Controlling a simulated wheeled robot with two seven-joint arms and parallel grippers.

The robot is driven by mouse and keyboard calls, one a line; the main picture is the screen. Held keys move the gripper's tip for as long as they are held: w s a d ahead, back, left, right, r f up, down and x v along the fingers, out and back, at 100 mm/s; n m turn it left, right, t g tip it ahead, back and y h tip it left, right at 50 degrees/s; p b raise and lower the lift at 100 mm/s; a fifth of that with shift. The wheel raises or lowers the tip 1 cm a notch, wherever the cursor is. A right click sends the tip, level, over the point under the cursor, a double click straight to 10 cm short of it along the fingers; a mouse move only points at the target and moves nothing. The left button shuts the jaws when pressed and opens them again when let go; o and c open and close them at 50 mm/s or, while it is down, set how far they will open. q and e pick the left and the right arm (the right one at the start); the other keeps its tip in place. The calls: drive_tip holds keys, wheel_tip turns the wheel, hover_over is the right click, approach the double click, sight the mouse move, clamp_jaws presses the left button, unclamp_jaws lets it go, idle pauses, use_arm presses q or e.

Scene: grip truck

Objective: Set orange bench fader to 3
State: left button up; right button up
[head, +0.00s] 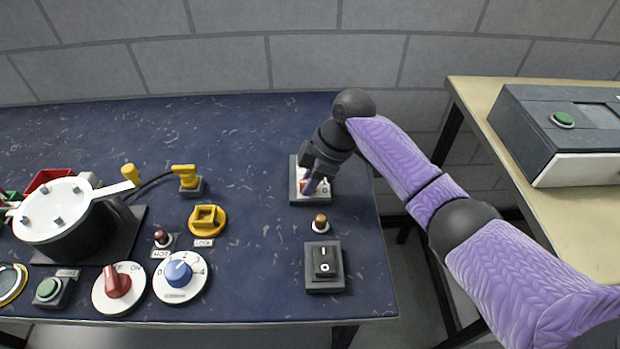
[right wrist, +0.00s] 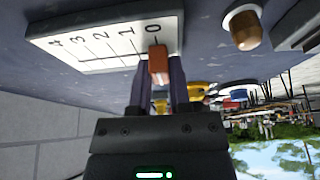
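The bench fader is a white plate (right wrist: 98,48) with a scale from 0 to 4. Its orange knob (right wrist: 159,65) stands at the 0 mark. In the head view the fader plate (head: 296,180) lies near the right end of the blue bench, partly hidden by my right gripper (head: 312,184). In the right wrist view my right gripper (right wrist: 158,80) has one finger on each side of the knob. The fingers appear to touch it, with a gap no wider than the knob. My left gripper is not in view.
A yellow knob (head: 207,220), blue dial (head: 179,273) and red dial (head: 118,285) lie to the left. A beige table (head: 580,215) stands at right.

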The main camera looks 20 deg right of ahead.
clamp_jaws()
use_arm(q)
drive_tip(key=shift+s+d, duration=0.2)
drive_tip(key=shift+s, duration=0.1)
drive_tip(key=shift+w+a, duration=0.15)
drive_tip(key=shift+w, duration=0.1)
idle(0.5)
